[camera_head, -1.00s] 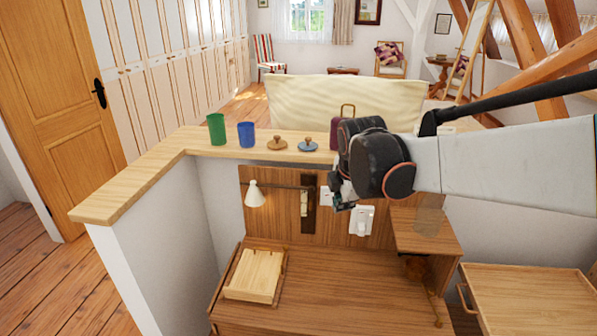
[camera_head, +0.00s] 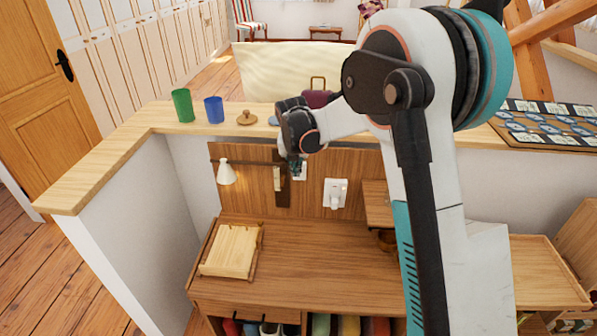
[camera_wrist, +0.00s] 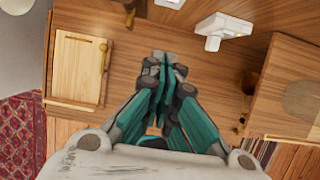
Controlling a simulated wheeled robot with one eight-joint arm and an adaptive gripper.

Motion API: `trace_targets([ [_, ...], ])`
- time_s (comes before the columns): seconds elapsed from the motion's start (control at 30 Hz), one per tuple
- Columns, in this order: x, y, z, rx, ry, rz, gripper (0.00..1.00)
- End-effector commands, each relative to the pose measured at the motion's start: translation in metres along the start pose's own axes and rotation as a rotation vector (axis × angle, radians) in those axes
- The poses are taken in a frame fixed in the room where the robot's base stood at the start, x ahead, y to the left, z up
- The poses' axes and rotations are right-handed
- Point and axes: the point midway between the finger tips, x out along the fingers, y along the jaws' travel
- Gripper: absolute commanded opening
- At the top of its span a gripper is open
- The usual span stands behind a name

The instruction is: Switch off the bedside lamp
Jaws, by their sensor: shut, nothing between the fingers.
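The bedside lamp has a small white cone shade (camera_head: 226,173) on a dark bar along the wooden back panel (camera_head: 312,176). I cannot tell whether it is lit. A dark upright plate with a pale wooden piece (camera_head: 278,181) is on the panel right of the shade. A white wall fitting (camera_head: 336,193) is farther right and shows in the wrist view (camera_wrist: 221,29). My gripper (camera_head: 297,170) is in front of the panel, near the dark plate and left of the white fitting. In the wrist view my gripper (camera_wrist: 163,62) is shut and empty above the wooden top.
A pale wooden tray (camera_head: 230,251) lies on the left of the wooden top (camera_head: 300,262). A ledge above holds a green cup (camera_head: 182,105), a blue cup (camera_head: 214,110) and a knobbed lid (camera_head: 246,118). A wooden shelf box (camera_head: 376,205) stands right. The middle top is clear.

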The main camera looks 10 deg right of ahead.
Motion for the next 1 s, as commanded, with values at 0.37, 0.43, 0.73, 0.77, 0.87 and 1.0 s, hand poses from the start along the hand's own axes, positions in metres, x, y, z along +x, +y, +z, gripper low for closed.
trace_targets([
  [0.37,0.002,0.0,0.0,-0.004,0.0,0.0,0.0],
  [0.43,0.006,0.0,0.0,-0.004,0.0,0.0,0.0],
  [0.73,0.056,0.0,-0.001,-0.003,0.0,0.0,0.0],
  [0.77,0.062,0.0,-0.001,-0.003,0.0,0.0,0.0],
  [0.87,0.082,0.0,-0.001,-0.003,0.0,0.0,0.0],
  [1.0,0.108,0.0,-0.001,-0.003,0.0,0.0,0.0],
])
